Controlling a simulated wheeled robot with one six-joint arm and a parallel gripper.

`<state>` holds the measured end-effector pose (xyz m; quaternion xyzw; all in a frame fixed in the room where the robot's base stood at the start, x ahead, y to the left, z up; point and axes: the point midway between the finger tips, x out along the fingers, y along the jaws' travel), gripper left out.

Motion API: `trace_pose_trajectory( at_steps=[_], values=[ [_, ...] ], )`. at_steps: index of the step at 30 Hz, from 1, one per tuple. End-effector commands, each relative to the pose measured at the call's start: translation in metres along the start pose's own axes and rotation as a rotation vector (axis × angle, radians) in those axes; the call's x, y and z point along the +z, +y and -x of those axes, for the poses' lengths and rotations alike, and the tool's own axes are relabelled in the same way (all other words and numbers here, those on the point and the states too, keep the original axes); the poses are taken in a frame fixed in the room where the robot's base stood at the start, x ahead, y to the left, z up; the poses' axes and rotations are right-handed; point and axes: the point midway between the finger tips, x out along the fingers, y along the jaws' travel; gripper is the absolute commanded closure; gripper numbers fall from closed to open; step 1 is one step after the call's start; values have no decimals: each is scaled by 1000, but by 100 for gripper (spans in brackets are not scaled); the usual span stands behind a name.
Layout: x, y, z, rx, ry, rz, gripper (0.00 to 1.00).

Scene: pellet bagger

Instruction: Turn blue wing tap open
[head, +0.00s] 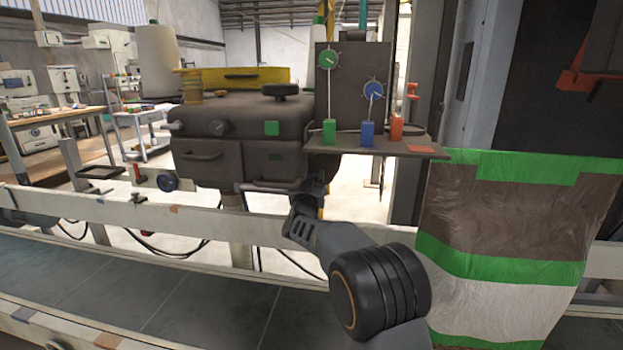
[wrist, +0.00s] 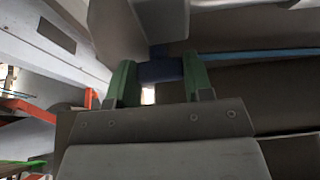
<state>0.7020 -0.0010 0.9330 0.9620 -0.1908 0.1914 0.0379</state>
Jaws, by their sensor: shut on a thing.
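The blue wing tap (wrist: 160,72) shows in the wrist view as a dark blue block between the two green finger pads of my gripper, and the pads touch it on both sides. A thin blue bar (wrist: 255,56) runs to the right at the same height; I cannot tell whether it is part of the tap. In the head view my gripper (head: 313,185) reaches in under the right end of the dark machine body (head: 245,125). There the tap is hidden behind my gripper and the machine, so its angle cannot be told.
A pale rail (head: 130,212) runs across the front, below the machine. A shelf (head: 420,150) with green, blue and orange blocks sits above my gripper. A striped bag sheet (head: 510,210) hangs to the right. Cables hang under the rail.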

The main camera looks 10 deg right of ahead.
Motion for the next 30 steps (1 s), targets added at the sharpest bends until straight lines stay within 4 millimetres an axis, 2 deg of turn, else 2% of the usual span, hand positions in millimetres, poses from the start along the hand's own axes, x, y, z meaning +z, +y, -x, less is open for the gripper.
trace_pose_trajectory(
  at_steps=[11,30],
  values=[
    [0,0,0,-27,-1,66,77],
    [-1,2,-1,-243,-2,590,77]
  ],
)
